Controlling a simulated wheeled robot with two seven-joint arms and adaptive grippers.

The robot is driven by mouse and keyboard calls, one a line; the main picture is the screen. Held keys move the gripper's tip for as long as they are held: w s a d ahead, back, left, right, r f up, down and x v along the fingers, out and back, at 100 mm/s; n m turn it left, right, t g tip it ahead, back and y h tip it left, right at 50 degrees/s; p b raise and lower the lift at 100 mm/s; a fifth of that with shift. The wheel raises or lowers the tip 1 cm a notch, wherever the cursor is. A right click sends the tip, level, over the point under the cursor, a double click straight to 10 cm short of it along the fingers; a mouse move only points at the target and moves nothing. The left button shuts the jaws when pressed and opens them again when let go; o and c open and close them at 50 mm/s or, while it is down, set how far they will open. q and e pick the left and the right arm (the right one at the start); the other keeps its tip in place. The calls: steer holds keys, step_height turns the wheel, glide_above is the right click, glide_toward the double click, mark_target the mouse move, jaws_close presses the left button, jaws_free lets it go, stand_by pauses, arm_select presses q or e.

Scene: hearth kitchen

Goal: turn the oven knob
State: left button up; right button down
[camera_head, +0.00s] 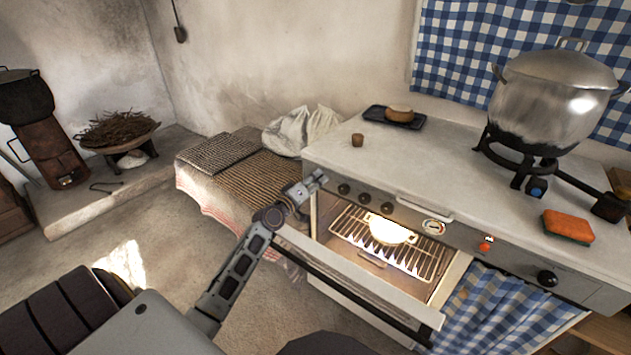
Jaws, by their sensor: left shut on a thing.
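The oven (380,130) has a white top and a grey front panel with a row of black knobs. Three knobs show uncovered: the first (343,188), the second (365,198) and the third (387,208). My left gripper (318,180) is at the left end of this row, shut on a knob that its fingers hide. The knob's turn angle cannot be seen. The oven door (350,285) hangs open below my arm. Inside, a pale, brightly lit item (390,230) rests on a wire rack (425,255). My right gripper is out of view.
A large steel pot (552,100) stands on a burner at the right of the oven top. An orange sponge (568,225), a small brown cup (357,140) and a dark tray (378,115) are also there. A cloth-covered bench (235,185) stands left of the oven. Floor shows at left.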

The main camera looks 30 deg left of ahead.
arm_select(q)
steer(key=o, duration=1)
steer(key=shift+o, duration=0.2)
steer(key=shift+s, duration=0.1)
steer(key=s+a, duration=0.1)
steer(key=s, duration=1)
steer(key=shift+s, duration=0.35)
stand_by(0.8)
